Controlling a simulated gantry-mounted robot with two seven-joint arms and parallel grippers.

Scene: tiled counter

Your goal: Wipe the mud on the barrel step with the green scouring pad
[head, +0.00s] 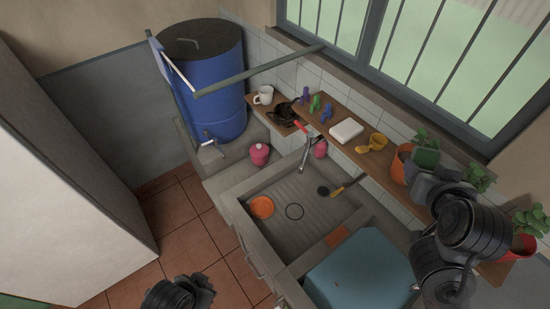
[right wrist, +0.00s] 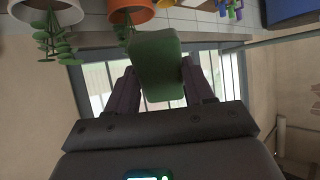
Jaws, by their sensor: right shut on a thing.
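The green scouring pad (right wrist: 157,62) is held between the two fingers of my right gripper (right wrist: 162,78), which is shut on it. In the head view the pad (head: 426,158) and my right gripper (head: 424,172) are at the right, above the window-side shelf near the potted plants. The blue barrel (head: 215,85) stands far off at the upper left, with a tap low on its front. The barrel step (head: 207,154) is the pale ledge below the tap. I cannot make out mud on it. A dark part of my left arm shows at the bottom; its gripper is not visible.
Below is a sink (head: 300,190) with an orange bowl (head: 262,206). A pink pot (head: 259,153) stands near the step. A green-grey rail (head: 258,71) crosses before the barrel.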

